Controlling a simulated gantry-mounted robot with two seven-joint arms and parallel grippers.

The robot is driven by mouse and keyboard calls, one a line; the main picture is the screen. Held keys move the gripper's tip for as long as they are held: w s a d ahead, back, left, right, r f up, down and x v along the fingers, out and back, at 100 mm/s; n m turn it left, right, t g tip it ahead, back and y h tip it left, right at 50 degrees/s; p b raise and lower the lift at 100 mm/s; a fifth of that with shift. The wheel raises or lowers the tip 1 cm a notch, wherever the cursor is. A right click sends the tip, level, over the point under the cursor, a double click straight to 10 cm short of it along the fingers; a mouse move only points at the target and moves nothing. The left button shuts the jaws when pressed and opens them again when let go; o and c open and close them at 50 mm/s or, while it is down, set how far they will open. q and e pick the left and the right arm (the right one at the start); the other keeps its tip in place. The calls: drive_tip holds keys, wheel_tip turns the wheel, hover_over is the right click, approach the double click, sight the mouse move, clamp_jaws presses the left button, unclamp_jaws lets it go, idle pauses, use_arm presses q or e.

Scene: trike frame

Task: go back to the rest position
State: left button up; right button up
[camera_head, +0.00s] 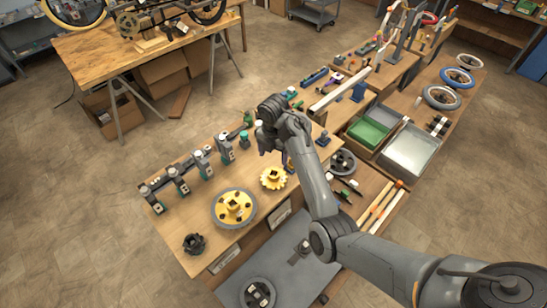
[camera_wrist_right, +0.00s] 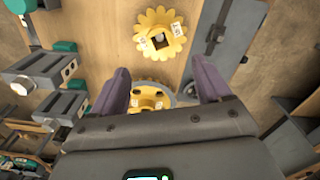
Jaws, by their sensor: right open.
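My right gripper (camera_head: 268,148) is above the wooden bench, behind the small yellow sprocket in the head view. In the right wrist view the two purple-grey fingers of my right gripper (camera_wrist_right: 164,84) stand apart with nothing held between them. The small yellow sprocket (camera_head: 273,178) lies on the bench; a toothed yellow sprocket with a square hole (camera_wrist_right: 160,34) shows beyond the fingertips. Another yellow part (camera_wrist_right: 150,97) on a grey disc shows between the fingers, partly hidden by the gripper body. My left gripper is in neither view.
A large yellow gear (camera_head: 233,207) and a small dark gear (camera_head: 194,244) lie on the bench's near side. A row of grey clamps (camera_head: 201,162) lines its left edge. Open floor lies left.

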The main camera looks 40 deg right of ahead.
idle(0.3)
drive_tip(key=s+a+f+m+t+h, duration=0.1)
drive_tip(key=s+a+f+m, duration=0.1)
drive_tip(key=s+f+m, duration=0.4)
drive_tip(key=s+a+f+m+t+h, duration=0.15)
drive_tip(key=s+m, duration=0.25)
drive_tip(key=s, duration=0.4)
drive_tip(key=s+a+r+m+y, duration=0.1)
drive_tip(key=s+a+m, duration=0.4)
drive_tip(key=s, duration=0.3)
drive_tip(key=s+a+r+m+t+y, duration=0.1)
drive_tip(key=s+a+m, duration=0.4)
drive_tip(key=s, duration=0.3)
drive_tip(key=shift+s+a+m+y, duration=0.3)
drive_tip(key=shift+s+a+y, duration=0.05)
drive_tip(key=shift+a, duration=0.15)
idle(0.5)
idle(0.6)
